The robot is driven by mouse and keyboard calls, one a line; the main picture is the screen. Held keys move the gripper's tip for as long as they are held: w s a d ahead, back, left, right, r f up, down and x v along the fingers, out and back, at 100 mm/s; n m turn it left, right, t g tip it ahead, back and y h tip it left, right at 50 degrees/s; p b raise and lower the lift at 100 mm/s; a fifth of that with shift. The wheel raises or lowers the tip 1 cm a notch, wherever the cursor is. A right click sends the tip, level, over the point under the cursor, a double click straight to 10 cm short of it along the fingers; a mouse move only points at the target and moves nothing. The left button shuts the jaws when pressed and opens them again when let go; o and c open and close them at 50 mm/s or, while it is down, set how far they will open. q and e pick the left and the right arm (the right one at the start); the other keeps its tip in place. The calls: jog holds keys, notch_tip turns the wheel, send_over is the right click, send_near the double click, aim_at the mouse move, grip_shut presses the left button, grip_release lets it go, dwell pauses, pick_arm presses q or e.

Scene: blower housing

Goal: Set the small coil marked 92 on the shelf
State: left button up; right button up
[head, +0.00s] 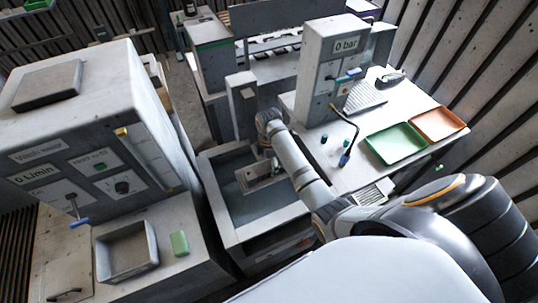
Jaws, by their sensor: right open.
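I cannot make out a small coil marked 92 anywhere in the head view; no such marking is readable. A rack with level boards (272,44) stands at the back, with small dark items on it too small to identify. I cannot tell whether it is the shelf meant. My right arm reaches in from the lower right, and its gripper (264,178) hangs over the grey sunken basin in the middle. It is open, with nothing visible in it; the arm hides part of this area. My left gripper is not in view.
A grey cabinet (85,130) reading "0 L/min" stands at left, with a square tray (127,251) and green block (179,243) before it. A "0 bar" unit (322,65), green tray (395,144) and orange tray (437,123) occupy the right bench.

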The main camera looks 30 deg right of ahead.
notch_tip(320, 180, up, 10)
jog(key=shift+f, duration=0.25)
dwell(0.4)
